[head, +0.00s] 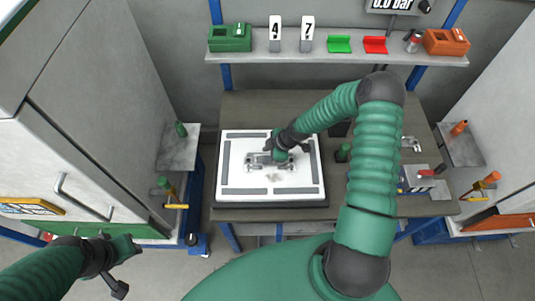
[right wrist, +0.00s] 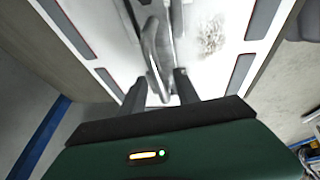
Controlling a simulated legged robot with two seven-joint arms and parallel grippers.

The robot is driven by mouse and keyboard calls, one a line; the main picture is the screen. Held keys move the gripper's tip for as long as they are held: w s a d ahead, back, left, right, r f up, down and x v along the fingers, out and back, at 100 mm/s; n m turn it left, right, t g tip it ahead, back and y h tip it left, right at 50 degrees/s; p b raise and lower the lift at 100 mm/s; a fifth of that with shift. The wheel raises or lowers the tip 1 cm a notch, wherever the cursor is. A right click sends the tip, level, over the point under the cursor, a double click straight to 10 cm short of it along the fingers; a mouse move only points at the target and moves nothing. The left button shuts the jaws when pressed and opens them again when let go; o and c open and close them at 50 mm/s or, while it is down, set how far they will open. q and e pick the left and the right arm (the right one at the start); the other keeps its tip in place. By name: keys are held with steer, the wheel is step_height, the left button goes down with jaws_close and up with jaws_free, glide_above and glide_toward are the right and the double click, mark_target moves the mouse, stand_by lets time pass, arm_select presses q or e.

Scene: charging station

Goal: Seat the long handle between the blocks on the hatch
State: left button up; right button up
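The white hatch (head: 305,186) with grey edge strips lies flat on the workbench in the head view. The long metal handle (head: 262,163) is at the middle of the hatch. In the right wrist view, the handle (right wrist: 154,50) runs lengthwise between my fingers. My right gripper (right wrist: 160,80) is open around its near end, with a gap beside it. It also shows above the handle in the head view (head: 280,157). The blocks are partly hidden, and I cannot tell whether the handle sits between them. My left gripper (head: 128,247) is low at the left, away from the hatch.
A shelf (head: 290,57) behind holds a green box (head: 230,38), number cards, small trays and an orange box (head: 446,41). Tools and small parts lie right of the hatch. A grey cabinet (head: 90,90) stands left. A dark smudge (right wrist: 212,35) marks the hatch.

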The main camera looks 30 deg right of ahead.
steer(key=v, duration=1.6)
steer(key=shift+r+b, duration=0.3)
steer(key=shift+r, duration=0.05)
